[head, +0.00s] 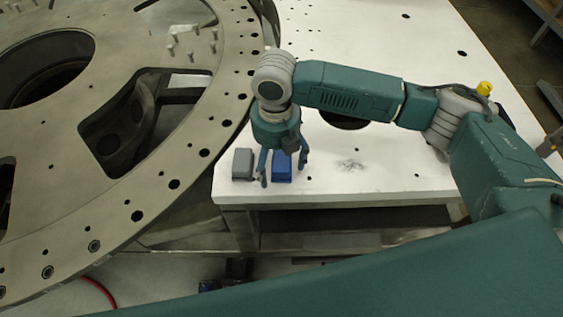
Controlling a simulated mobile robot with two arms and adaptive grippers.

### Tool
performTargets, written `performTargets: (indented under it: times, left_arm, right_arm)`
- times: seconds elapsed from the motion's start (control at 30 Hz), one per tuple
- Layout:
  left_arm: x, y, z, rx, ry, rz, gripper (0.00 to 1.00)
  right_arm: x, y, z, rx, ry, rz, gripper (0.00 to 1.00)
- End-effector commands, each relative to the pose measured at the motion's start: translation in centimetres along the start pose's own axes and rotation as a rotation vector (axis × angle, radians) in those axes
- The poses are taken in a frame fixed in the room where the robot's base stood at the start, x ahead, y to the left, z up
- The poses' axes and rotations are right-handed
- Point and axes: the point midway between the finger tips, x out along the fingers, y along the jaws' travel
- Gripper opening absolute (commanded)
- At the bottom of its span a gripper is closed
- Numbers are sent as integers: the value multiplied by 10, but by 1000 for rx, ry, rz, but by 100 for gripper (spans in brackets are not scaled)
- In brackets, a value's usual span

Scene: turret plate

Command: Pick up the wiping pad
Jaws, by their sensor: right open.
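A small blue block (281,170) sits on the white table near its front left corner. A grey block (243,164) sits just left of it, with a narrow space between them. Which of the two is the wiping pad cannot be told for sure from their looks. My right gripper (283,176) points down over the blue block, open, with one finger on each side of it. Its left finger is in the space beside the grey block. Whether the fingers touch the blue block cannot be told. My left gripper is not in view.
A large round metal turret plate (205,128) with holes, openings and several upright pins fills the left. The white table (390,180) is mostly clear right of the blocks, with a dark smudge and a dark round opening. Its front edge is close to the blocks.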

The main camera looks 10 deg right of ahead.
Motion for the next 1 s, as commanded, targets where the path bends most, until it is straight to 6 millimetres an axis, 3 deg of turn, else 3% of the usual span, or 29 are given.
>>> performTargets:
  times: [0.07,0.3,0.73,0.87,1.0]
  left_arm:
    - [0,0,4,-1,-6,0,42]
    - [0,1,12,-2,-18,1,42]
    - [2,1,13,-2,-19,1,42]
    - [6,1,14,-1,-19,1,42]
    - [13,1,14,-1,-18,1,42]
  right_arm:
    - [0,0,0,0,0,0,76]
    - [0,0,0,0,0,0,30]
    - [-8,0,1,1,-3,1,30]
    - [-24,1,1,1,-4,2,30]
    - [-51,1,2,0,-6,3,30]
